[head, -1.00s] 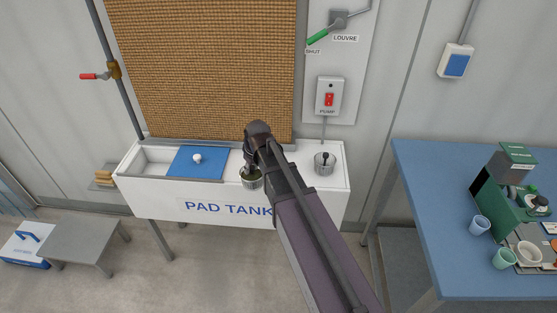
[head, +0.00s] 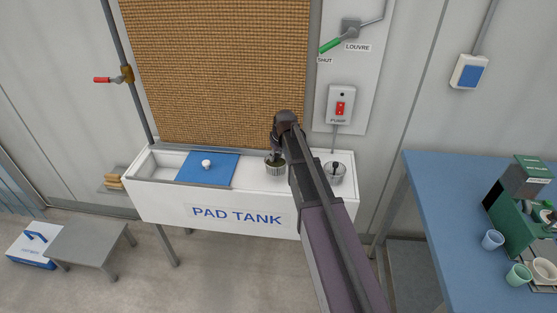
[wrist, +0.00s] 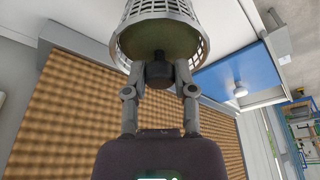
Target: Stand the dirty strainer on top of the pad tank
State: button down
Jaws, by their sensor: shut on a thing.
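My gripper (head: 279,151) is shut on the black knob of the dirty strainer (head: 275,168), a grey slotted basket with green-brown muck inside. In the wrist view the strainer (wrist: 160,14) shows large at the top, with the gripper's fingertips (wrist: 160,72) on either side of its knob. In the head view the strainer appears over the white top of the pad tank (head: 255,178), right of the blue lid (head: 205,168). It looks upright; I cannot tell whether its base touches the top.
The brown pad (head: 220,70) rises behind the tank. A pump switch (head: 340,106) and louvre lever (head: 330,45) are on the wall. A blue table (head: 440,200) with cups stands right. A low grey bench (head: 85,242) stands left.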

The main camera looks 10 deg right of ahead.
aim_at(279, 159)
jog(key=shift+w, duration=0.1)
jog(key=shift+w+d, duration=0.15)
jog(key=shift+w, duration=0.05)
jog(key=shift+w+d+f, duration=0.15)
jog(key=shift+w+d, duration=0.45)
jog(key=shift+w, duration=0.25)
jog(key=shift+f+b, duration=0.9)
jog(key=shift+b, duration=0.15)
jog(key=shift+f+b, duration=0.85)
jog(key=shift+b, duration=0.05)
jog(key=shift+f, duration=0.15)
jog(key=shift+c, duration=2.2)
grip_release()
jog(key=shift+s, duration=0.1)
jog(key=shift+r, duration=0.2)
